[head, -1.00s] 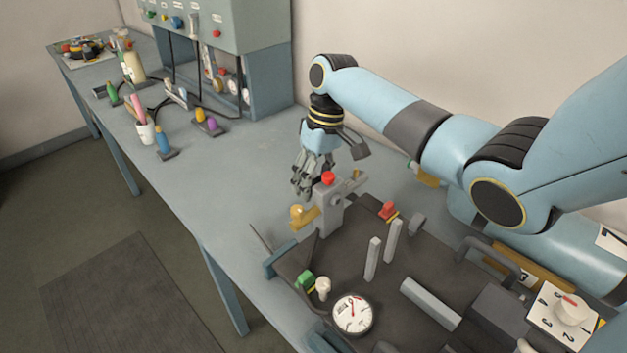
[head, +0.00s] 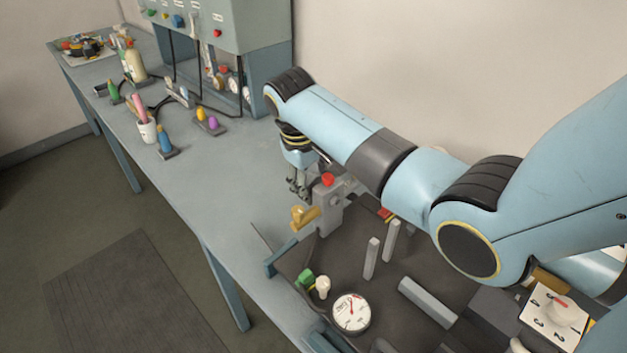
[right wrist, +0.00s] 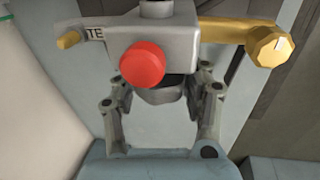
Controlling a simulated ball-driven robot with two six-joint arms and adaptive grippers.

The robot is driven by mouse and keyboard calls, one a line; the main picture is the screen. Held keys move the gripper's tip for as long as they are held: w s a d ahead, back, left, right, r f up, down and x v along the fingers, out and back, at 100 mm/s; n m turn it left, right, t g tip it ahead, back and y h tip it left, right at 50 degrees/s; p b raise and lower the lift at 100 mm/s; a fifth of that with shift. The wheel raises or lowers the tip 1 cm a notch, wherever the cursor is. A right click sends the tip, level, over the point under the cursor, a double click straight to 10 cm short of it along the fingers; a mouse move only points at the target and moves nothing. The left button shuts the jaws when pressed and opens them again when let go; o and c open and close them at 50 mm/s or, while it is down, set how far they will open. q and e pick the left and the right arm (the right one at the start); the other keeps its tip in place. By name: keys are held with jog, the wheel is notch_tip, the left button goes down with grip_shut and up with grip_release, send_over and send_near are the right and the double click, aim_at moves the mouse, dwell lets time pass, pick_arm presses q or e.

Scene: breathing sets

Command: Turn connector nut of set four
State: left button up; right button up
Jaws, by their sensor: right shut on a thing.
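In the right wrist view, a dark round connector nut (right wrist: 161,94) shows under the block's red knob (right wrist: 142,64). My right gripper (head: 299,190) is low behind the block, its fingers on both sides of the nut in the wrist view (right wrist: 161,100), shut on it. In the head view the block and gripper hide the nut. My left gripper is out of view.
A round gauge (head: 351,313), upright grey posts (head: 371,258) and a numbered dial plate (head: 551,321) occupy the dark board. A white cup (head: 147,132) and small coloured parts stand farther back on the bench (head: 215,175). The bench left of the block is clear.

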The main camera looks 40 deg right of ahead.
jog(key=shift+h, duration=1)
jog(key=o, duration=1.2)
jog(key=shift+a+r, duration=0.1)
jog(key=v, duration=1.1)
jog(key=shift+s+a+r, duration=0.1)
jog(key=shift+a+r, duration=0.15)
jog(key=shift+r, duration=0.05)
